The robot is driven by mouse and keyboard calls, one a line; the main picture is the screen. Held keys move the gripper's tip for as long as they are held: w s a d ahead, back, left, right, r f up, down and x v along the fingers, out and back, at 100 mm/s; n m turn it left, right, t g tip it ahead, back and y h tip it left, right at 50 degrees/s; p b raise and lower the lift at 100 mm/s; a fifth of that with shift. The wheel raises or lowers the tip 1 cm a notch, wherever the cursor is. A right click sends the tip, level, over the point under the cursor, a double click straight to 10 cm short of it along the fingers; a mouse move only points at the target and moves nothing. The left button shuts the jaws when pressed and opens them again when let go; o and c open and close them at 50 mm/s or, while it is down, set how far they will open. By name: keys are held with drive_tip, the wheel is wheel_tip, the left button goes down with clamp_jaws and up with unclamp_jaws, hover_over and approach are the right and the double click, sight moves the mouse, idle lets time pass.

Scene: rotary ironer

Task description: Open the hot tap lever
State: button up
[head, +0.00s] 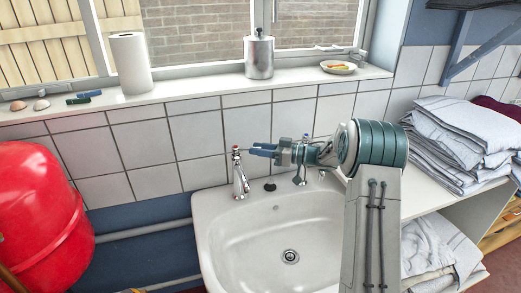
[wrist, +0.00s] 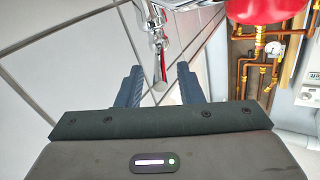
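The hot tap (head: 240,178) is chrome with a red mark at its top and stands on the left of the white sink's back rim. In the wrist view the chrome tap (wrist: 156,18) is at the top, with a slim lever and red strip (wrist: 163,68) reaching down between my fingers. My gripper (head: 252,150) points left at the tap's top; its blue fingers (wrist: 160,78) are apart, one each side of the lever end. I cannot tell whether either touches it. A second tap (head: 300,177) stands to the right, partly hidden behind my gripper.
The sink (head: 225,225) is empty, with a dark plug (head: 270,186) on its rim. A red tank (head: 40,220) stands left. The sill holds a paper roll (head: 130,63), a metal canister (head: 258,56) and a soap dish (head: 338,67). Folded linen (head: 460,140) lies right.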

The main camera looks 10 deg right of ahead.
drive_tip(key=r, duration=0.2)
drive_tip(key=d+r, duration=0.1)
drive_tip(key=r, duration=0.1)
drive_tip(key=shift+s+r, duration=0.2)
drive_tip(key=shift+r, duration=0.1)
drive_tip(key=s+d+r+b, duration=0.1)
drive_tip(key=s+d+r, duration=0.3)
drive_tip(key=d, duration=0.5)
wheel_tip(320, 180, up, 2)
drive_tip(key=shift+s+d+r, duration=0.2)
drive_tip(key=shift+s+d, duration=0.05)
drive_tip(key=shift+s, duration=0.1)
